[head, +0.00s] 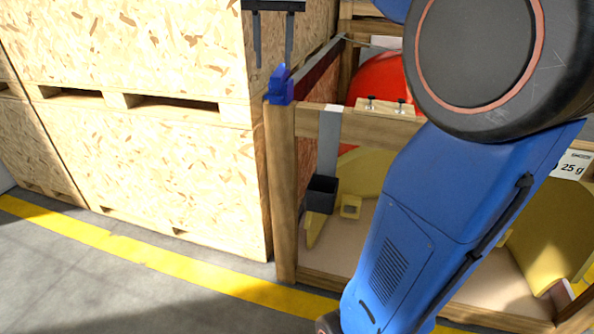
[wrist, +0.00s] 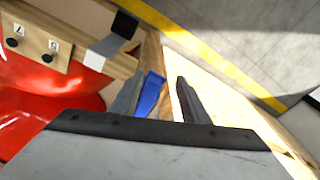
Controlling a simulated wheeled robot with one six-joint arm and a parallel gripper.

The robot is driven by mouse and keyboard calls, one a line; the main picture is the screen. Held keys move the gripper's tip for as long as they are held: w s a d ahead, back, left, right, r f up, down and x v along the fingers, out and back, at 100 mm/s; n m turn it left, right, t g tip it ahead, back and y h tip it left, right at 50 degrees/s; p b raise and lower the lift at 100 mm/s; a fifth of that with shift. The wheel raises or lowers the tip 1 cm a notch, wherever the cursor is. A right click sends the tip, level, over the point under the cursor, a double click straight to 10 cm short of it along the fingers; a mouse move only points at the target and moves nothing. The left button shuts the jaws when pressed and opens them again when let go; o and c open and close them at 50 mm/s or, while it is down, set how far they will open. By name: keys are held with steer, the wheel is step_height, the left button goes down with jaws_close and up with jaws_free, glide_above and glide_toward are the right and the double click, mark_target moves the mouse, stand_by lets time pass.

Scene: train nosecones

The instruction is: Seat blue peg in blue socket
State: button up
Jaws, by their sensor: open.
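A blue piece (head: 281,87) sits on top of the corner post of a wooden crate in the head view. Its lower part is a wider block and a narrower part rises from it. I cannot tell whether this is the blue socket alone or the peg and socket together. My gripper (head: 273,64) is open, its two fingers pointing down just above the blue piece. In the wrist view the blue piece (wrist: 151,93) shows beside the left finger, between the open fingers of my gripper (wrist: 160,82). No separate blue peg is clearly visible.
The wooden crate (head: 284,190) holds a red nosecone (head: 380,78) and yellow parts. Two small black knobs stand on its top rail (head: 345,122). A dark box (head: 322,194) hangs inside. Stacked chipboard crates (head: 160,150) stand close on the left. Open floor (head: 60,262) lies in front.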

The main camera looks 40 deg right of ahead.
steer(key=s+a+f+n+t, duration=0.1)
steer(key=s+a+f+n, duration=0.2)
steer(key=s+f, duration=0.8)
steer(key=s+a+f+n+t, duration=0.2)
steer(key=s+a+f, duration=0.3)
steer(key=s+f, duration=0.6)
step_height(320, 180, down, 8)
steer(key=shift+a+r+n, duration=0.1)
steer(key=shift+a+n, duration=0.3)
